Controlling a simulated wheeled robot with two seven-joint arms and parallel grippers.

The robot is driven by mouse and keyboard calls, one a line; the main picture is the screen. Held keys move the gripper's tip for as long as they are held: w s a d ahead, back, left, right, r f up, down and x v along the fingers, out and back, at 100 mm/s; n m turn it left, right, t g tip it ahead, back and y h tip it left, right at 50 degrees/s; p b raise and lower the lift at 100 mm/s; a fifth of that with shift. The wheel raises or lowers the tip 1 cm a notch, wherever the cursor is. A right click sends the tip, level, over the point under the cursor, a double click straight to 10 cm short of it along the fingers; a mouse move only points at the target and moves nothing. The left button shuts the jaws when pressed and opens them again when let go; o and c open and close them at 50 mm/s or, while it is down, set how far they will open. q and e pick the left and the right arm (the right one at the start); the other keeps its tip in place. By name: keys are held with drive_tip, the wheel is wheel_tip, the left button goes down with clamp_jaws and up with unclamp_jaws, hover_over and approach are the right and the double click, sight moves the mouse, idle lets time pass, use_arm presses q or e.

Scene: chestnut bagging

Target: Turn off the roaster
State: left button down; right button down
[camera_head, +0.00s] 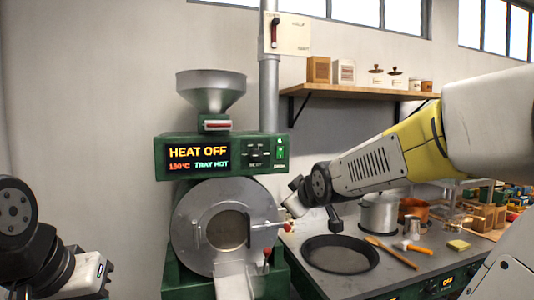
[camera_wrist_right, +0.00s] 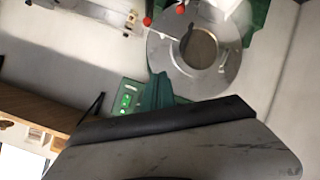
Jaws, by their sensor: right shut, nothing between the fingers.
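The green roaster (camera_head: 185,285) stands at centre in the head view. Its display (camera_head: 199,155) reads HEAT OFF, with 150°C and TRAY HOT below. A lit green switch (camera_head: 280,148) is at the right end of the control box; it also shows in the right wrist view (camera_wrist_right: 125,102). The round drum front (camera_head: 190,225) is below, with red-knobbed handles. My right gripper (camera_head: 297,206) is shut and empty, beside the drum's right edge and below the switch, apart from it. My left gripper (camera_head: 95,280) is at the lower left; its fingertips are not clear.
A grey counter (camera_head: 330,288) on the right holds a dark round pan (camera_head: 340,255), a steel pot (camera_head: 379,214) and an orange-handled tool (camera_head: 412,246). A wall shelf (camera_head: 360,91) with boxes and jars is above. A metal hopper (camera_head: 211,88) tops the roaster.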

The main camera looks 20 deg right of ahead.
sight(281, 149)
drive_tip(key=w+d+r+n+t+y, duration=0.1)
drive_tip(key=w+d+r+n+t, duration=0.5)
drive_tip(key=w+n, duration=0.5)
drive_tip(key=shift+d+r+n+t, duration=0.3)
drive_tip(key=shift+d+r+n, duration=0.1)
drive_tip(key=shift+r, duration=0.6)
drive_tip(key=shift+w, duration=0.1)
drive_tip(key=w, duration=0.4)
drive_tip(key=w+r, duration=0.1)
drive_tip(key=w, duration=0.8)
drive_tip(key=shift+a+r, duration=0.25)
drive_tip(key=shift+r, duration=0.05)
drive_tip(key=shift+w, duration=0.4)
drive_tip(key=shift+r, duration=0.1)
